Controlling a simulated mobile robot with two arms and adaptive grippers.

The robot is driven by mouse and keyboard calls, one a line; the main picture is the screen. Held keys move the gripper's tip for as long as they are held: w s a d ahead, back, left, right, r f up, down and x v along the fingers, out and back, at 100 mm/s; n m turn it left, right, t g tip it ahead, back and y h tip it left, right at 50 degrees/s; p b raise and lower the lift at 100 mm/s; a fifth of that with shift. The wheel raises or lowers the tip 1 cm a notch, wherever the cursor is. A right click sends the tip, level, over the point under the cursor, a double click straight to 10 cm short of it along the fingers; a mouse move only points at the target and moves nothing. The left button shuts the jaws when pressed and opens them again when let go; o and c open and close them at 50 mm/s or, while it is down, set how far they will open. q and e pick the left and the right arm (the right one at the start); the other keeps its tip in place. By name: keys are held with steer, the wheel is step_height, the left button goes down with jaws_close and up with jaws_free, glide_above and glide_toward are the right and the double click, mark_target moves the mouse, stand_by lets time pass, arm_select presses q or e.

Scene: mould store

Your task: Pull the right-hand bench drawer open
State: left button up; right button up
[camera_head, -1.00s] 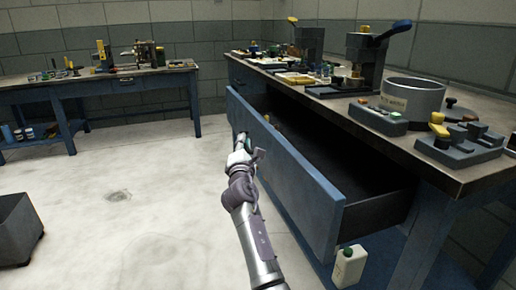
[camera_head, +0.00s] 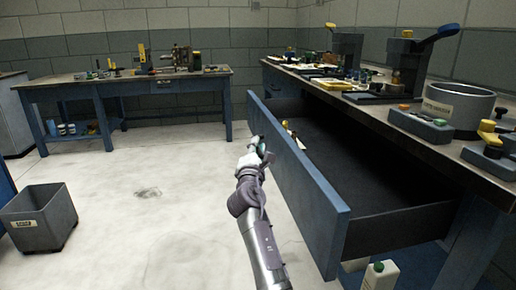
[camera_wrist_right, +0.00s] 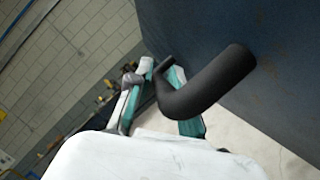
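The right-hand bench drawer (camera_head: 300,188) has a blue front and stands far out from under the bench on the right, with its dark inside showing. A few small items (camera_head: 292,133) lie near its far end. My right gripper (camera_head: 258,148) is at the outer face of the drawer front. In the right wrist view the black bent handle (camera_wrist_right: 205,85) stands out from the dark blue front. The teal-padded fingers of my right gripper (camera_wrist_right: 160,100) lie on either side of the handle and appear closed on it. My left gripper is out of view.
The bench top (camera_head: 440,150) carries presses, a grey round pot (camera_head: 458,105) and small fixtures. A white bottle (camera_head: 380,275) stands below the drawer's near end. A grey bin (camera_head: 38,218) stands at left, and another bench (camera_head: 130,82) at the back. The floor between is clear.

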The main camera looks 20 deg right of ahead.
steer(key=v, duration=0.7)
steer(key=shift+s, duration=0.2)
steer(key=shift+a, duration=0.15)
